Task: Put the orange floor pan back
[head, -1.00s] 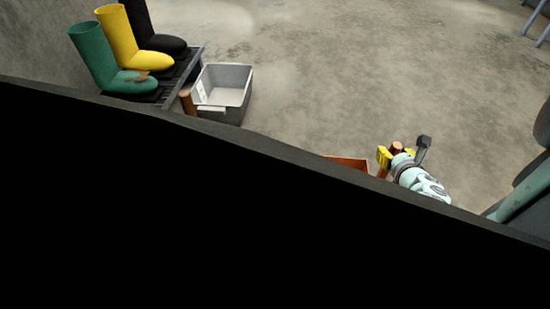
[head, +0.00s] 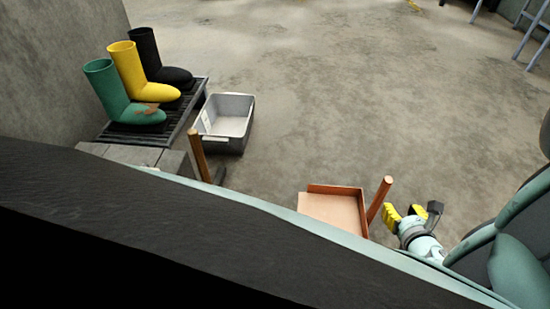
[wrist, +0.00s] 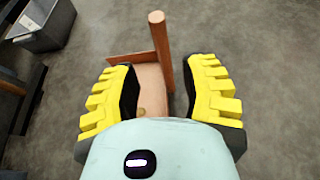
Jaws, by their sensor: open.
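The orange floor pan (head: 330,207) lies on the floor at the lower centre-right of the head view, its near part hidden behind my own body. Its upright orange handle (head: 379,200) rises at its right side. My gripper (head: 405,212), with yellow ridged fingers, is open and just right of the handle. In the wrist view the handle (wrist: 160,55) stands beyond and between the open fingers (wrist: 160,75), with the pan (wrist: 150,85) partly hidden behind them. No grip on the handle shows.
A grey bin (head: 228,125) stands on the floor at left, beside a dark rack (head: 182,115) with green, yellow and black boots. A brown post (head: 198,155) stands by a grey block (head: 135,155). The floor beyond the pan is clear.

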